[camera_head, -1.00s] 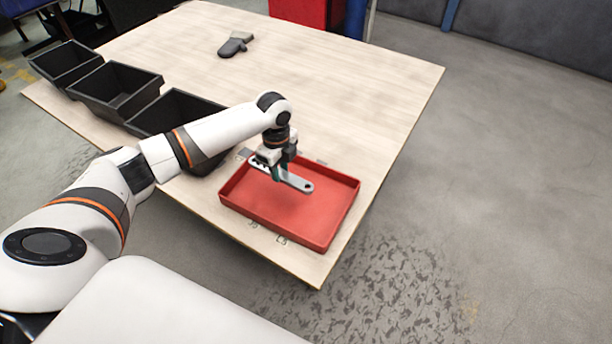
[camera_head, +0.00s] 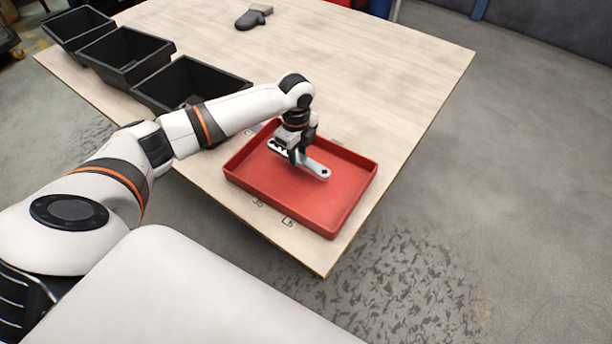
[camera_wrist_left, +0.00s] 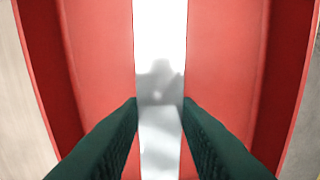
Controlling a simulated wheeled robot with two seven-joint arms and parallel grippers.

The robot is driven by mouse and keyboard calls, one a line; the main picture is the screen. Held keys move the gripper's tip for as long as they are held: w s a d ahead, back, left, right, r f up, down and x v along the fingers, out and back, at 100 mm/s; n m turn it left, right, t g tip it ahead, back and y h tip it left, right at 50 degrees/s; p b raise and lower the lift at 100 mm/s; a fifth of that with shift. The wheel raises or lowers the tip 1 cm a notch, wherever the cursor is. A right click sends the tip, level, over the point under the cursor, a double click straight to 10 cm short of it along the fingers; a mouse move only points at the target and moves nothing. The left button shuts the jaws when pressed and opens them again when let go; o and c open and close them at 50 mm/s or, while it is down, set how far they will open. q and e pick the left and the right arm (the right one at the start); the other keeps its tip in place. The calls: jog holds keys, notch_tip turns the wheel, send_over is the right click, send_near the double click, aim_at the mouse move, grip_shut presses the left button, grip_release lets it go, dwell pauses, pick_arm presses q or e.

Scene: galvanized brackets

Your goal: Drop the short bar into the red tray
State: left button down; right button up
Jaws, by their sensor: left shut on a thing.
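The short bar (camera_head: 316,168) is a flat, light grey metal strip with a rounded end and holes. My left gripper (camera_head: 302,160) is shut on it and points down over the red tray. In the left wrist view the bar (camera_wrist_left: 160,60) runs lengthwise between the two dark fingertips (camera_wrist_left: 160,118), with the red tray floor behind it. The red tray (camera_head: 343,221) is shallow and rectangular and lies near the table's front corner. The bar appears to be within the tray's outline; its exact height above the floor I cannot tell. My right gripper is not in view.
Three black bins stand along the table's left side; the nearest bin (camera_head: 225,85) is close behind my left arm. A dark grey mitt-like object (camera_head: 250,20) lies at the far side. The wooden table (camera_head: 390,75) is clear at the back right.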

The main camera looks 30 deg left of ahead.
pick_arm(q)
jog(key=c, duration=1.4)
grip_release()
jog(key=shift+r, duration=0.1)
jog(key=o, duration=0.3)
jog(key=shift+o, duration=0.4)
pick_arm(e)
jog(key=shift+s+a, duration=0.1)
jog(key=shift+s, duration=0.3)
pick_arm(q)
notch_tip(320, 180, up, 12)
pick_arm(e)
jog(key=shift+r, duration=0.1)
